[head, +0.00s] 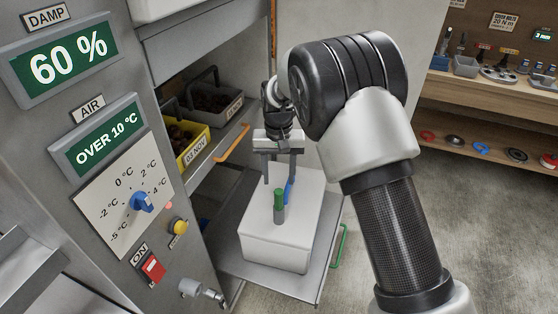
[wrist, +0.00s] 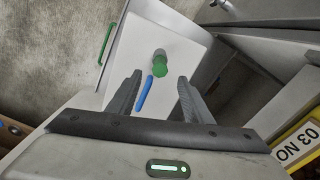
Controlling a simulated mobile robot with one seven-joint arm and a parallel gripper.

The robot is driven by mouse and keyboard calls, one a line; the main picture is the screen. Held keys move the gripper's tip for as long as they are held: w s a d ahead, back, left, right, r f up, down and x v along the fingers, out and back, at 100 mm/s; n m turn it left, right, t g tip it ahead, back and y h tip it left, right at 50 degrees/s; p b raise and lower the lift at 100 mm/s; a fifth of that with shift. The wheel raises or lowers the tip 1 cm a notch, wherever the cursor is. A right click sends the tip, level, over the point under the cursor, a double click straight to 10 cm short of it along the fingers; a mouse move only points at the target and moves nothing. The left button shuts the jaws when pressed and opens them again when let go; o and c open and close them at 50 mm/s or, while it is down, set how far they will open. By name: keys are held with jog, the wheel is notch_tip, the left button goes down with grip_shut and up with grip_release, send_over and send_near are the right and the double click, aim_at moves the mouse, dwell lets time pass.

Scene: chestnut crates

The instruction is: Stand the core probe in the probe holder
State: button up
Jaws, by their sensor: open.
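My gripper (head: 279,181) is open and empty, pointing down over the box. In the wrist view, the green top lies ahead of the fingertips (wrist: 159,80), not between them.
The box sits on a grey pulled-out shelf with a green handle (head: 340,246). A yellow crate (head: 194,150) and a grey crate (head: 226,115) stand in the cabinet to the left. A control panel with dial (head: 141,202) is at far left. A wooden bench (head: 490,80) is at back right.

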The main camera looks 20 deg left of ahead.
aim_at(279, 191)
notch_tip(279, 191, down, 8)
jog(key=shift+f, duration=0.25)
grip_shut()
dwell(0.5)
jog(key=shift+r+p, duration=0.3)
jog(key=shift+r, duration=0.3)
jog(key=c, duration=0.8)
grip_release()
grip_shut()
